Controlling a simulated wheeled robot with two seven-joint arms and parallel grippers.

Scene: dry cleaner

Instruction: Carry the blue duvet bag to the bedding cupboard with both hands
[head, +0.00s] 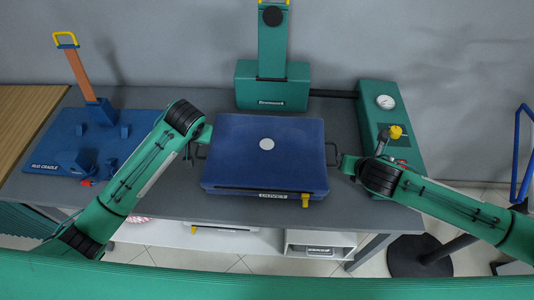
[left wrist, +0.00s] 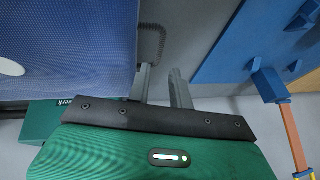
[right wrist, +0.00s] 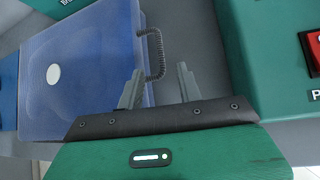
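The blue duvet bag (head: 265,165) lies flat on the grey table (head: 190,198), with a dark looped handle on each side and a "DUVET" label in front. My left gripper (head: 195,147) is at its left handle. In the left wrist view the fingers (left wrist: 161,82) are apart, with the left handle (left wrist: 152,42) by the tip of one finger. My right gripper (head: 342,166) is at the right handle. In the right wrist view its fingers (right wrist: 159,82) are apart, with the right handle (right wrist: 156,55) reaching between them. The bedding cupboard is not identifiable in view.
A blue "RUG CRADLE" board (head: 60,150) lies at the left. A green press (head: 272,85) stands behind the bag, and a green unit with a gauge (head: 386,102) stands at its right. A white shelf box (head: 318,240) sits below the table. A dark round base (head: 410,258) stands on the floor.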

